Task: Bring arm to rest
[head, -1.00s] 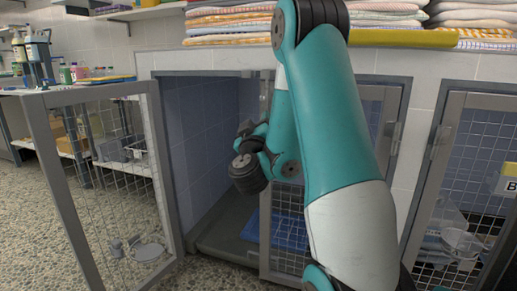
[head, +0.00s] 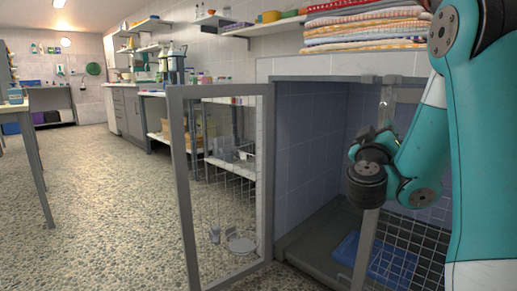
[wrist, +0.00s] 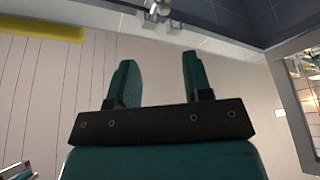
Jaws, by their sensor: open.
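In the wrist view my gripper (wrist: 158,82) is open, with its two teal fingers apart and nothing between them. In the head view my teal arm fills the right side, and its wrist is in front of the kennel opening. The gripper fingers cannot be made out there. The kennel (head: 312,150) is tiled blue inside, and its mesh door (head: 180,190) stands swung open to the left. A blue mat (head: 347,248) lies on the kennel floor, partly hidden by a mesh panel.
Folded towels (head: 365,28) are stacked on top of the kennels. A counter with bottles (head: 176,62) and shelves (head: 252,28) line the back wall. A table (head: 30,150) stands at the far left. The pebbled floor (head: 110,200) between is clear.

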